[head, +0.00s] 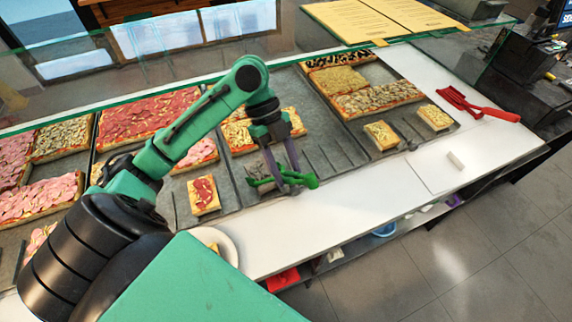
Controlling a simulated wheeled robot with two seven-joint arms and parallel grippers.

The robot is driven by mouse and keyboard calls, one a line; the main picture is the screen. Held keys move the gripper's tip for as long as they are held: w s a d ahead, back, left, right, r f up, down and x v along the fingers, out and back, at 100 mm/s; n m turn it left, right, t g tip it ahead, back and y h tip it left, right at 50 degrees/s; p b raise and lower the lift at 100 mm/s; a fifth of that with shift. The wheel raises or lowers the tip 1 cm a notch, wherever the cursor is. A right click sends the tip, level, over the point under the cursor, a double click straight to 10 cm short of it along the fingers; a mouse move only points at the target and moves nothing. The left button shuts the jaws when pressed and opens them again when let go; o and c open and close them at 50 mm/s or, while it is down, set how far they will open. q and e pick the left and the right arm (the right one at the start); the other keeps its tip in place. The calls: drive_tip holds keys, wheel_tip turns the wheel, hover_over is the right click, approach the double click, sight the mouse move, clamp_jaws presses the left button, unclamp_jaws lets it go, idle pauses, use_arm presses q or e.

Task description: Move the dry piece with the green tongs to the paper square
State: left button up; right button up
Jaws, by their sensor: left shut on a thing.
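My left gripper (283,172) is shut on the green tongs (300,180), low over the front of the middle tray. I cannot tell whether the tongs touch the tray; no piece shows clearly between their arms. Two small pale-topped pieces, one nearer (382,136) and one farther (435,118), lie apart on the right tray. A red-topped piece (203,195) lies left of the gripper. I cannot tell which piece is the dry one. My right gripper is out of view.
Red tongs (478,106) lie on the counter right of the trays. Large pizza slabs (147,117) fill the left trays. A white plate (231,252) is partly hidden behind my body. A glass guard runs along the back. The front counter strip (350,210) is clear.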

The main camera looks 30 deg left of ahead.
use_arm(q)
clamp_jaws()
wheel_tip(320, 180, up, 12)
drive_tip(key=p, duration=0.3)
idle(0.4)
